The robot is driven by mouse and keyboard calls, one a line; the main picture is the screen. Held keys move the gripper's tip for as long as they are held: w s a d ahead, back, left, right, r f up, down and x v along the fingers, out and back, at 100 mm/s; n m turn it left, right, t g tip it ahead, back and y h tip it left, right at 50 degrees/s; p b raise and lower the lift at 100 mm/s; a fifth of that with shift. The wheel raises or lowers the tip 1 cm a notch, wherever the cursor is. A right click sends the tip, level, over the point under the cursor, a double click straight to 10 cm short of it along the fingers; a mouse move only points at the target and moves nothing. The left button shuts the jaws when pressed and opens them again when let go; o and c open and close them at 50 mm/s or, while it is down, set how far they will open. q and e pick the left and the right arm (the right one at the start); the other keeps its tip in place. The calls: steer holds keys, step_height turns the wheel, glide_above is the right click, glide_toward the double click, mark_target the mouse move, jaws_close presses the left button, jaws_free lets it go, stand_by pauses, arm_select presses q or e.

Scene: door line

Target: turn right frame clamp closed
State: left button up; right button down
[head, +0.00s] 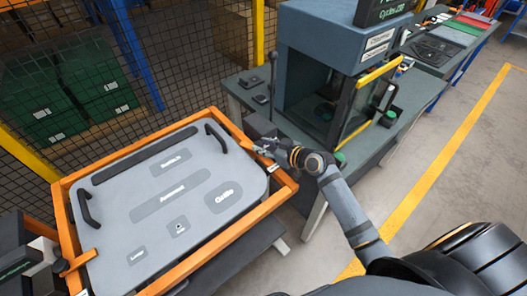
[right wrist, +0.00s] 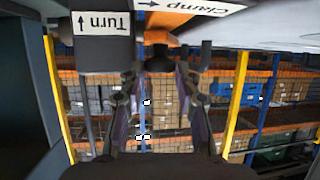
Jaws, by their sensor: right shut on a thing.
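The right frame clamp (head: 260,127) is a dark block at the right side of the orange frame (head: 188,269), which holds a grey door panel (head: 150,190). My right gripper (head: 266,148) is at this clamp. In the right wrist view the fingers of the gripper (right wrist: 158,85) are shut on a dark clamp handle (right wrist: 158,58), partly hidden between them. Upside-down "Turn" (right wrist: 99,23) and "Clamp" (right wrist: 188,6) labels with arrows show above it. How far the clamp is turned cannot be told. My left gripper is not in view.
A dark block with an orange arm (head: 80,262) sits at the frame's left edge. A blue-grey cabinet (head: 318,60) with a yellow-edged door stands on a bench behind my right arm. A mesh fence (head: 165,60) runs behind the frame. Open floor (head: 470,160) lies to the right.

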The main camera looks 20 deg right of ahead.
steer(key=c, duration=1)
jaws_free()
steer(key=shift+o, duration=0.2)
steer(key=v, duration=0.6)
steer(key=shift+s+d+r, duration=0.1)
steer(key=shift+s+d, duration=0.05)
steer(key=shift+s, duration=0.05)
steer(key=shift+s+d+r, duration=0.15)
steer(key=shift+s+r, duration=0.1)
steer(key=shift+s, duration=0.15)
